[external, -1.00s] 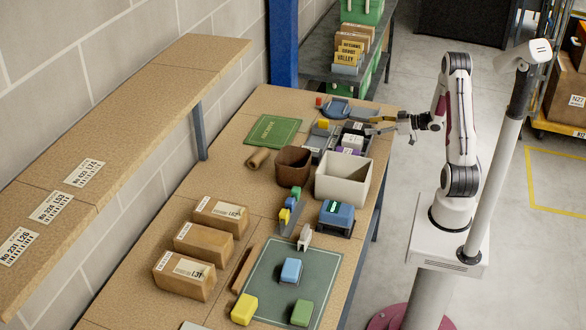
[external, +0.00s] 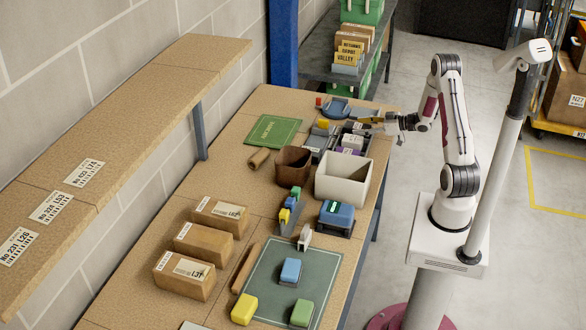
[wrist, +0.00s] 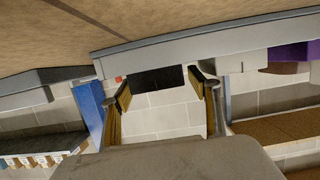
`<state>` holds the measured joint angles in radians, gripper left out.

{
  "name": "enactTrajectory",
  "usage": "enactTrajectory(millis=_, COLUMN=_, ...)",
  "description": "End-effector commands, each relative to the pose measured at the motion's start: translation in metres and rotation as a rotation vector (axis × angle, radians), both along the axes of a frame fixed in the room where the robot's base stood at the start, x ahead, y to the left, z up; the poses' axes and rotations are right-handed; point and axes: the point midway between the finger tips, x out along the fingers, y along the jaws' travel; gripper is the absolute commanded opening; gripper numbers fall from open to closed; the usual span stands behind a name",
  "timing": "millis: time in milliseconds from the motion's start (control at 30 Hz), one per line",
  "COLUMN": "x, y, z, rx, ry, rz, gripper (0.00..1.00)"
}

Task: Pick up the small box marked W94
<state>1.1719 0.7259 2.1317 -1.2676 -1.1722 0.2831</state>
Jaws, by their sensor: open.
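No marking W94 can be read in these views, so I cannot tell which box it is. Near my gripper, a dark divided tray (external: 328,142) holds several small boxes, including a white one (external: 352,141), a yellow one (external: 323,123) and a partly seen purple one. My gripper (external: 370,122) reaches in from the right, at the tray's far right side. In the wrist view my gripper (wrist: 163,85) has its two fingers spread apart, with nothing held between them. A purple piece (wrist: 291,52) shows at that view's right edge.
A brown bin (external: 293,163) and a pale bin (external: 341,183) stand on the near side. A green folder (external: 273,130) lies left. Cartons (external: 184,276) stand at the front left.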

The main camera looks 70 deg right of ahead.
Motion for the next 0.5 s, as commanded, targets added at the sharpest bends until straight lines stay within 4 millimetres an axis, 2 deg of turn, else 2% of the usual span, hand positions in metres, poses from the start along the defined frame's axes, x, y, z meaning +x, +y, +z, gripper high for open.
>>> enactTrajectory(millis=467, x=0.0000, y=0.0000, z=0.0001, rx=0.000, ry=0.000, rz=0.000, gripper=0.61)
enactTrajectory(millis=500, x=0.0000, y=0.0000, z=0.0001, rx=0.000, ry=0.000, rz=0.000, gripper=0.51)
